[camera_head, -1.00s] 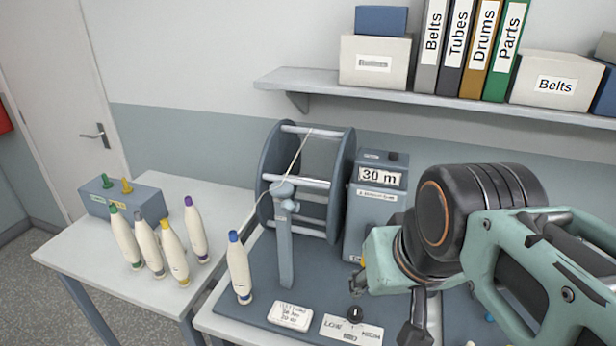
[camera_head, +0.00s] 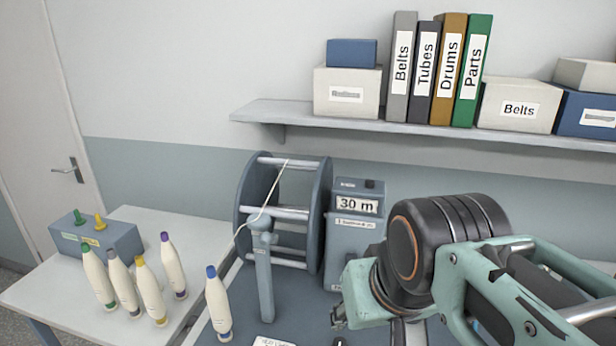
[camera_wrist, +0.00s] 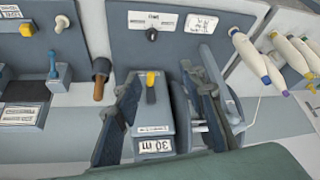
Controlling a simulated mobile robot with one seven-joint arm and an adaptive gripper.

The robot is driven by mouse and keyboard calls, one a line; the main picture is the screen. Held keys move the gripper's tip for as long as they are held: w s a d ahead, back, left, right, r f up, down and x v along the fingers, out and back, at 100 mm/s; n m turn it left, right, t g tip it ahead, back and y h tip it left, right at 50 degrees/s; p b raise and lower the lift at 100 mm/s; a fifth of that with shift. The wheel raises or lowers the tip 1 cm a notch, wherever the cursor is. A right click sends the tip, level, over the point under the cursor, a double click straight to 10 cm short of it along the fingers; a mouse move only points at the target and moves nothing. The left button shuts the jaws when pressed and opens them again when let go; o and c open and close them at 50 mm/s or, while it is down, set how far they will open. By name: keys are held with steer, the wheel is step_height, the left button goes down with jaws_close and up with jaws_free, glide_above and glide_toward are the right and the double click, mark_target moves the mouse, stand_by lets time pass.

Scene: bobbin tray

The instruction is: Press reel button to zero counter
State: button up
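The grey-blue counter box (camera_head: 352,235) stands right of the reel (camera_head: 285,212). Its display (camera_head: 357,205) reads 30 m, and a dark knob (camera_head: 370,184) sits on top. My arm hides its lower part in the head view. The wrist view shows the counter upside down, with the display (camera_wrist: 155,146) low and a yellow button-like part (camera_wrist: 151,88) on the box. My gripper (camera_wrist: 158,78) appears open and empty, with dark fingers either side of the box and the yellow part between them. I cannot tell whether they touch it. The reel (camera_wrist: 213,95) is close on the right.
Several cream bobbins (camera_head: 217,305) stand left of the reel. A thread guide post (camera_head: 264,280) stands before it. A shelf (camera_head: 400,122) with binders and boxes is above. The wrist view shows a black dial (camera_wrist: 152,34) and a wood-handled tool (camera_wrist: 100,78).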

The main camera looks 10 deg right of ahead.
jaws_close()
stand_by(1.3)
